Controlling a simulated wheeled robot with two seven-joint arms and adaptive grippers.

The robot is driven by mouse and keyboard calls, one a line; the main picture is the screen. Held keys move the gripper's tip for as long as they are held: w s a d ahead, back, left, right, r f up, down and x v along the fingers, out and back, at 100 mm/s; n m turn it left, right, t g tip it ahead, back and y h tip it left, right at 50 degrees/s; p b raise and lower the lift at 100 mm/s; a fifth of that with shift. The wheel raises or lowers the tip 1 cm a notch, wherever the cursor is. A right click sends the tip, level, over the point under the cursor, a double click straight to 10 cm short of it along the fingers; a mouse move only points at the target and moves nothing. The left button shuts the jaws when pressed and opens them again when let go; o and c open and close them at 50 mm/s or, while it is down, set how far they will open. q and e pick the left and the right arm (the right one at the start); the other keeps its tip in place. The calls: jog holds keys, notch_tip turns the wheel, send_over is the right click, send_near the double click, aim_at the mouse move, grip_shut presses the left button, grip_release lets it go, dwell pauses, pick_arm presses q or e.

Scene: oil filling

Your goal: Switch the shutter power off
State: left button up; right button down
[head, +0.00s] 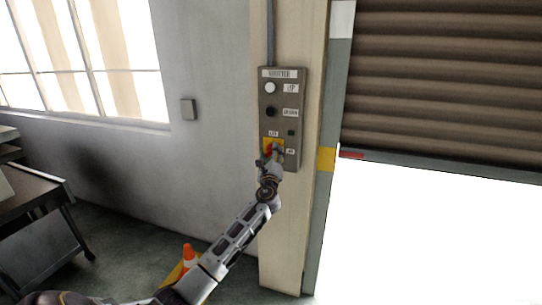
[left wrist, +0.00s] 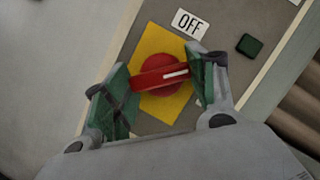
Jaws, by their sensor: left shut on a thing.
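The shutter control panel (head: 281,118) is a grey box on a beige pillar, with a white button (head: 270,88) on top and a black button (head: 271,112) below it. Near its bottom is a red rotary switch on a yellow plate (head: 268,143). My left gripper (head: 271,156) is at this switch and partly hides it. In the left wrist view, the red switch handle (left wrist: 160,77) sits between the green-padded fingers of the left gripper (left wrist: 165,85), which is shut on it. The handle's white mark points toward the right finger, below the "OFF" label (left wrist: 189,23). My right gripper is not in view.
A brown roller shutter (head: 440,80) is partly raised at right, with a bright opening beneath. An orange cone (head: 189,256) stands on the floor below my left arm. A table (head: 35,195) is at far left. A small dark square indicator (left wrist: 249,45) is beside the switch.

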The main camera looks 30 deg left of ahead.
pick_arm(q)
jog(key=shift+r+n+g+p, duration=0.1)
jog(key=shift+n+g+p, duration=0.9)
jog(key=shift+n, duration=1.55)
jog(key=shift+r+n+g+p, duration=0.1)
jog(key=shift+n+g+p, duration=0.9)
jog(key=shift+n, duration=1.55)
jog(key=o, duration=1)
pick_arm(e)
jog(key=s+a+r, duration=0.1)
jog(key=a+r, duration=0.2)
jog(key=a, duration=0.2)
jog(key=shift+r, duration=0.4)
jog(key=shift+s, duration=0.1)
pick_arm(q)
jog(key=shift+v, duration=6)
pick_arm(e)
jog(key=shift+s+y, duration=0.3)
jog(key=shift+s, duration=0.1)
